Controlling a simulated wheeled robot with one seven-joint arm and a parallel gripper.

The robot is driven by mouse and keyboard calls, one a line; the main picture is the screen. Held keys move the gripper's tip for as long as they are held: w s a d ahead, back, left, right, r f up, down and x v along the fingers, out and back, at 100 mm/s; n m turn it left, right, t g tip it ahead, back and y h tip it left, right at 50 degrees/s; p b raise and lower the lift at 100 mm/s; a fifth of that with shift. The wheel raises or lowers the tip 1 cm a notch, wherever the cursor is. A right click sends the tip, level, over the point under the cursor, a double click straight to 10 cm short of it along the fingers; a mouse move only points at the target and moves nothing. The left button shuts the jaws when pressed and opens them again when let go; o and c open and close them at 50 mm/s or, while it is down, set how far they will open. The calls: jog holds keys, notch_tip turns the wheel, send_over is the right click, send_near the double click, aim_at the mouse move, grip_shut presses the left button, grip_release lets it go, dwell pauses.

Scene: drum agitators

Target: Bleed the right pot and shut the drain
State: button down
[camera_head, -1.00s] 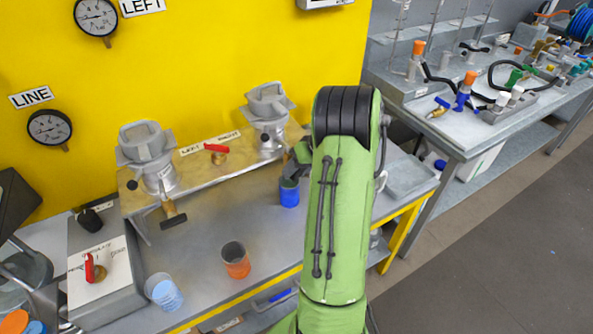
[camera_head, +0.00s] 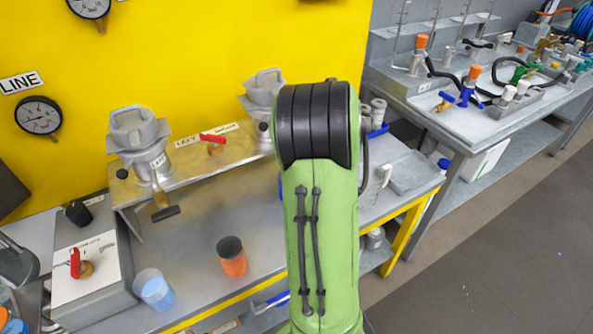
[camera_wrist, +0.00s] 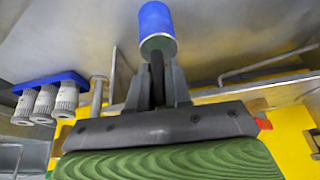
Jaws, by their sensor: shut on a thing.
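The right pot (camera_head: 262,88) is a grey clamped vessel on the metal shelf, partly hidden behind my arm. The left pot (camera_head: 138,140) stands to its left, with a T-shaped drain handle (camera_head: 164,205) below it. My gripper (camera_wrist: 157,72) is hidden by my arm in the head view. In the wrist view its fingers are close together on a thin dark piece, seemingly the right pot's drain handle, which is mostly hidden. A blue cup (camera_wrist: 156,22) stands just beyond the fingertips. A red valve lever (camera_head: 213,138) sits on the shelf between the pots.
An orange-banded cup (camera_head: 232,258) and a pale blue cup (camera_head: 153,290) stand on the bench. A grey box with a red selector lever (camera_head: 75,262) is at the left. Several white cylinders on a blue rack (camera_wrist: 65,80) are beside my gripper. Bench between left pot and cups is clear.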

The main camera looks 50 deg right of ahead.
jog(key=shift+h, duration=0.3)
jog(key=c, duration=1.1)
grip_release()
jog(key=shift+c, duration=0.2)
jog(key=shift+r, duration=0.1)
jog(key=p+v, duration=0.4)
jog(key=v, duration=1.1)
jog(key=shift+r, duration=0.3)
jog(key=shift+a, duration=0.1)
